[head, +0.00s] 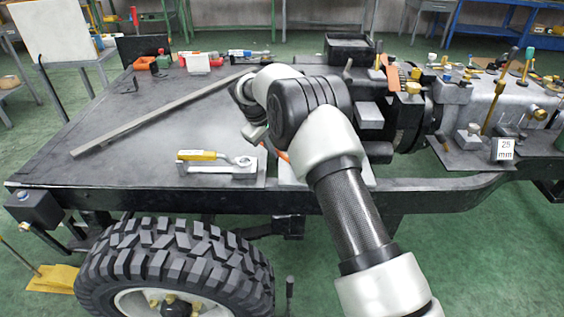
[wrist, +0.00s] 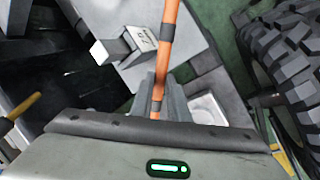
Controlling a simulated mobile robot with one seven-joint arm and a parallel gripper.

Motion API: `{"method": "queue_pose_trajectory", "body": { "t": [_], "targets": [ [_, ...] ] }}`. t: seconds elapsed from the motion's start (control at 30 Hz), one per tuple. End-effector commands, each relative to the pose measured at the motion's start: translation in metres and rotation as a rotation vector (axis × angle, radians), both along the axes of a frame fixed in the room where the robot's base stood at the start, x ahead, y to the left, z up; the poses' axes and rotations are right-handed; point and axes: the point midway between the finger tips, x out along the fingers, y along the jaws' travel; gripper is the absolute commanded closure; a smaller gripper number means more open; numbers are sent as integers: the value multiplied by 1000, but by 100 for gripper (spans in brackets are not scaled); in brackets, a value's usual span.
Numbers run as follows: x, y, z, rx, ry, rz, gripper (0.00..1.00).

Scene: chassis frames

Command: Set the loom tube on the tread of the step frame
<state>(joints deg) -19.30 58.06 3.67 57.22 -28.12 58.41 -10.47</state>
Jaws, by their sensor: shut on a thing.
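The loom tube, an orange rod with dark grey bands (wrist: 168,32), runs from the top of the wrist view down between the fingers of my gripper (wrist: 158,98). My gripper is shut on it. In the head view my arm hides most of the gripper, and only a short orange piece (head: 285,157) shows beside the arm. I cannot pick out the step frame or its tread with certainty. A pale grey plate (wrist: 190,28) lies behind the tube in the wrist view, with a small block bearing a white label (wrist: 140,37) to the left of the tube.
A dark chassis deck (head: 130,160) carries a long grey bar (head: 150,118) and a yellow-handled tool (head: 202,155) on a grey block. A large tyre (head: 180,265) stands in front, also at the right of the wrist view. Metal machinery (head: 500,100) crowds the right.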

Motion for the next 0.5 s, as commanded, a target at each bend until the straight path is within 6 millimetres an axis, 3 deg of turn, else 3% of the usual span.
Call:
{"method": "queue_pose_trajectory", "body": {
  "t": [0.3,0.5],
  "targets": [
    [0,0,-45,0,-2,-1,100],
    [1,0,-49,0,-3,-1,100]
  ]
}}
